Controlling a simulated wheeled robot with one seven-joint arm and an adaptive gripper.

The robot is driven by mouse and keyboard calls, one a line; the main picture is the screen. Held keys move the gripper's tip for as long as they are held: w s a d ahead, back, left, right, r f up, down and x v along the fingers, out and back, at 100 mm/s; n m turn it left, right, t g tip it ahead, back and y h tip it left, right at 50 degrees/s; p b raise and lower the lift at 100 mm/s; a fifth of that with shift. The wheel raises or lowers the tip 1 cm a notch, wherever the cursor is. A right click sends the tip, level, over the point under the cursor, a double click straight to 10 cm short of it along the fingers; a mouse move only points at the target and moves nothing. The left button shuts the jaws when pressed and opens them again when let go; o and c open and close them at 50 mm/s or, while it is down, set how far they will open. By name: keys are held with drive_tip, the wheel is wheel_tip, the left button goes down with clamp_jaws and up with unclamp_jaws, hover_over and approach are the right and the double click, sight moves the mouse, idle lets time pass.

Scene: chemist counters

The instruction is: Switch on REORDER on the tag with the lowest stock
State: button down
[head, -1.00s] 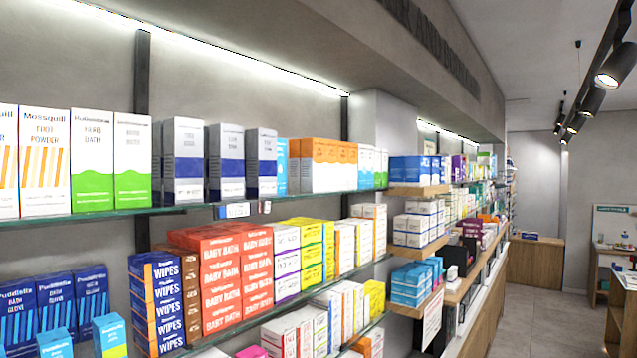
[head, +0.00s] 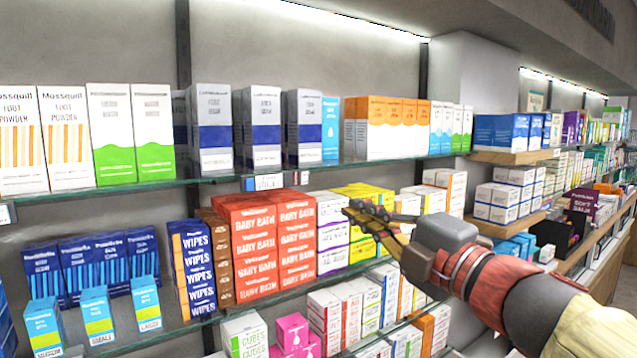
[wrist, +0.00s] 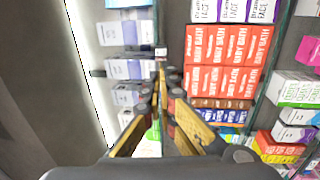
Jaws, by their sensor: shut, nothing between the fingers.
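A small shelf tag with a blue edge (head: 265,182) hangs on the front edge of the upper glass shelf, below the white and dark blue boxes. A smaller tag (head: 303,177) is just right of it. Part of another tag (head: 6,213) shows at the far left. Their figures and any switches are too small to read. My gripper (head: 352,212) is shut and empty, in front of the shelves, right of the two tags and a little lower. In the wrist view its fingertips (wrist: 166,80) point towards the shelf edge, near a small pale tag (wrist: 160,52). Contact cannot be told.
The upper glass shelf (head: 215,181) carries rows of upright boxes. Red BABY BATH boxes (head: 255,245) and blue WIPES boxes (head: 193,268) stand on the shelf below, close to my gripper. Wooden shelves (head: 510,157) with more boxes continue at the right.

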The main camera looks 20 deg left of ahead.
drive_tip(key=p, duration=0.4)
approach(305, 174)
drive_tip(key=x, duration=0.7)
drive_tip(key=shift+f, duration=0.35)
drive_tip(key=shift+w, duration=0.1)
drive_tip(key=shift+w+a+r+b, duration=0.15)
drive_tip(key=shift+a+r+b, duration=0.1)
drive_tip(key=shift+b, duration=0.1)
drive_tip(key=shift+d+r, duration=0.1)
drive_tip(key=shift+r, duration=0.15)
